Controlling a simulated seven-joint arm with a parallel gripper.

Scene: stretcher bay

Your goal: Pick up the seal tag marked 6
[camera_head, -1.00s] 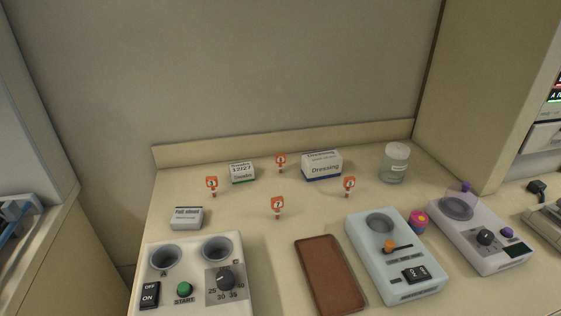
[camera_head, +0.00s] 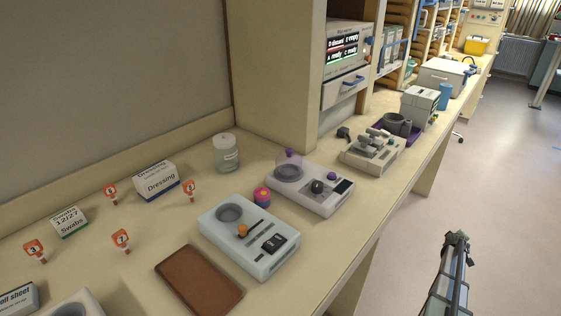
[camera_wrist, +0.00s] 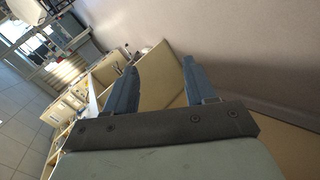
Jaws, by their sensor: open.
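Several small orange-and-white seal tags stand on the beige counter in the head view. One (camera_head: 35,250) at the left reads 3. One (camera_head: 121,240) nearer the front seems to read 7. The digits on the back tag (camera_head: 110,193), left of the dressing box, and on the tag (camera_head: 190,190) to the box's right are too small to read surely. I cannot tell which is 6. My gripper (camera_wrist: 160,88) shows in the wrist view, its two blue-grey fingers apart with nothing between them. No tag shows in that view.
The swabs box (camera_head: 69,222) and dressing box (camera_head: 156,181) stand among the tags. A clear jar (camera_head: 226,153), a brown tray (camera_head: 198,280), a pale blue device (camera_head: 250,239) and a white device (camera_head: 320,190) lie to the right. Floor (camera_head: 500,170) is open beyond the counter.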

